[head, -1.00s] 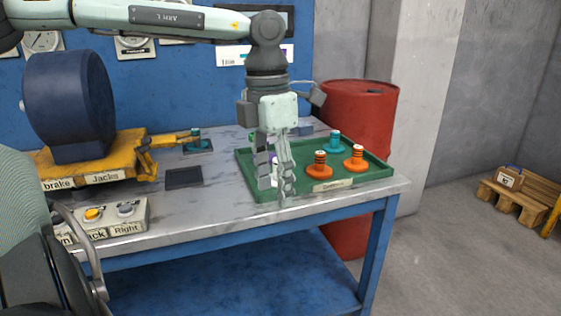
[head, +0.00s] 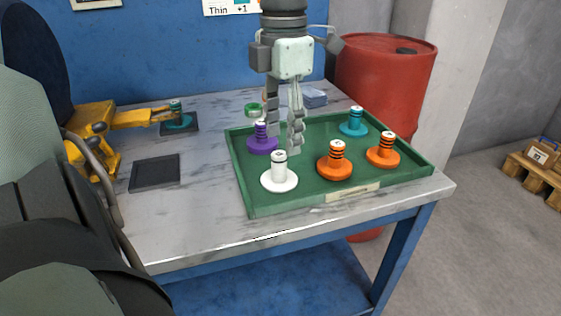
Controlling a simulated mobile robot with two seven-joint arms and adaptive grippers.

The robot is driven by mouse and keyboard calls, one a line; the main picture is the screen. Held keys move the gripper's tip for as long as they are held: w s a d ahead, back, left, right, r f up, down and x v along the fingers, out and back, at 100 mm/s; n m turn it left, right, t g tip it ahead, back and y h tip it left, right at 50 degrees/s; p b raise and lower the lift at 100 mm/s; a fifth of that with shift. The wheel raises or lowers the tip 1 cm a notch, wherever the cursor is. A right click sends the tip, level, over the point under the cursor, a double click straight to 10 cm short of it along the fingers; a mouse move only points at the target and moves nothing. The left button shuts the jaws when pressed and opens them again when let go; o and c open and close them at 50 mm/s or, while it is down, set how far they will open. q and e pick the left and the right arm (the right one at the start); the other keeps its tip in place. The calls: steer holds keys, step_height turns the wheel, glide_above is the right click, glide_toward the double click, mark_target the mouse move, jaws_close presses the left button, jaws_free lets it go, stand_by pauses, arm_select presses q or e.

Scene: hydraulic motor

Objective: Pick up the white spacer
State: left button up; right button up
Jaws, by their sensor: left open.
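The white spacer (head: 279,178) stands upright in the front left part of the green tray (head: 247,188). It has a round flange and a post with dark rings near its top. My left gripper (head: 284,145) points down over the tray with its two fingers apart and empty. In the picture its fingertips are just above and behind the white spacer, and I see no contact. A purple spacer (head: 262,142) stands close to its left finger. My right gripper does not show.
Two orange spacers (head: 334,166) (head: 382,154) and a teal spacer (head: 354,125) stand in the tray's right part. A dark square pad (head: 155,173) lies left of the tray. Another teal spacer (head: 178,120) is at the yellow jack arm. A red barrel (head: 386,80) stands behind the table.

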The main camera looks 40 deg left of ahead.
mark_target(280, 153)
arm_select(q)
steer(key=f, duration=0.7)
steer(key=shift+s+a+f, duration=0.1)
steer(key=shift+a, duration=0.15)
steer(key=shift+c, duration=0.4)
jaws_close()
